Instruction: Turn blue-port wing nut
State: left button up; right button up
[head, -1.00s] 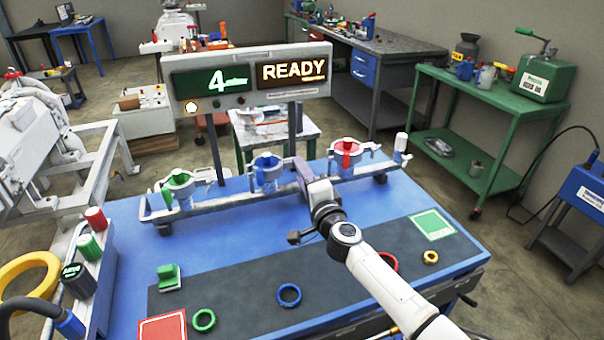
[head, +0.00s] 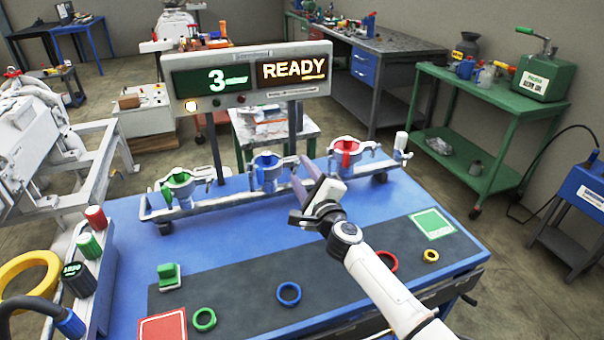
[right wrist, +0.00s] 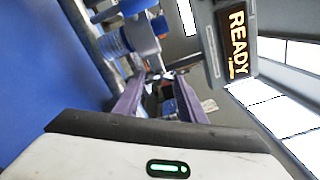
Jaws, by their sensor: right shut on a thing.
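The blue port (head: 267,173) is the middle one of three on the rail, with a blue top and a grey body; it also shows in the right wrist view (right wrist: 130,38). My right gripper (head: 303,174) is just right of it, its purple fingers pointing toward the rail. In the right wrist view, the gripper (right wrist: 157,85) is shut on a small grey part between its fingertips, which looks like the blue-port wing nut. The fingers hide most of it. My left gripper is not in view.
A green port (head: 177,188) stands left and a red port (head: 346,153) right on the same rail. The display (head: 250,78) behind reads "3" and "READY". Coloured rings, including a blue ring (head: 288,293), lie on the dark mat (head: 250,317). The blue tabletop before the ports is clear.

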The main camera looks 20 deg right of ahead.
jog(key=shift+f, duration=0.1)
dwell(0.3)
jog(key=o, duration=0.8)
jog(key=s, duration=1)
jog(key=shift+s+d, duration=0.2)
jog(key=shift+a, duration=0.1)
